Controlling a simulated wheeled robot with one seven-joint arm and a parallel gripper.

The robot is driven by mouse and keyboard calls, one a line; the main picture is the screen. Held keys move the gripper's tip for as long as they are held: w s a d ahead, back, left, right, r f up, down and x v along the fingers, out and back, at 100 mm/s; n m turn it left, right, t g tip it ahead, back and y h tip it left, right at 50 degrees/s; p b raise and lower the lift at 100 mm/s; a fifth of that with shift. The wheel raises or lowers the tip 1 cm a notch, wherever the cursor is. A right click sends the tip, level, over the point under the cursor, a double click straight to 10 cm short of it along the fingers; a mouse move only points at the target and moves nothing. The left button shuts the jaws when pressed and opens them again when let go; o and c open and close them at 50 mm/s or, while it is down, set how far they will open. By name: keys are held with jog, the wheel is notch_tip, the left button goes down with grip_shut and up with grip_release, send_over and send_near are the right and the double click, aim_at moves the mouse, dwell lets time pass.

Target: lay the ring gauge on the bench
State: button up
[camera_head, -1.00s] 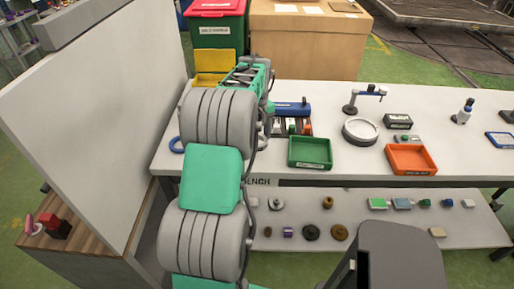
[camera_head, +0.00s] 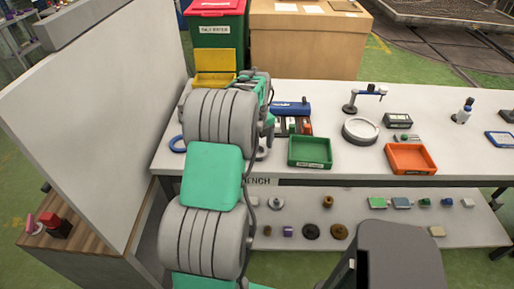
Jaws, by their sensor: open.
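A larger pale grey ring or round dish (camera_head: 360,130) lies near the middle of the bench. My gripper is hidden behind my own arm links, so its fingers and anything between them do not show. A small pale curved piece (camera_head: 262,153) shows just right of my arm; I cannot tell what it is.
A green tray (camera_head: 310,164) and an orange tray (camera_head: 411,172) stand at the bench's front edge. A blue-topped rack, a dark box (camera_head: 397,121) and a measuring stand (camera_head: 364,92) are behind. A tall white panel (camera_head: 95,110) rises at left. A lower shelf holds several small parts.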

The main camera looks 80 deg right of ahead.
jog(key=shift+r, duration=0.1)
notch_tip(320, 180, up, 12)
jog(key=shift+b, duration=0.4)
jog(key=shift+r, duration=0.1)
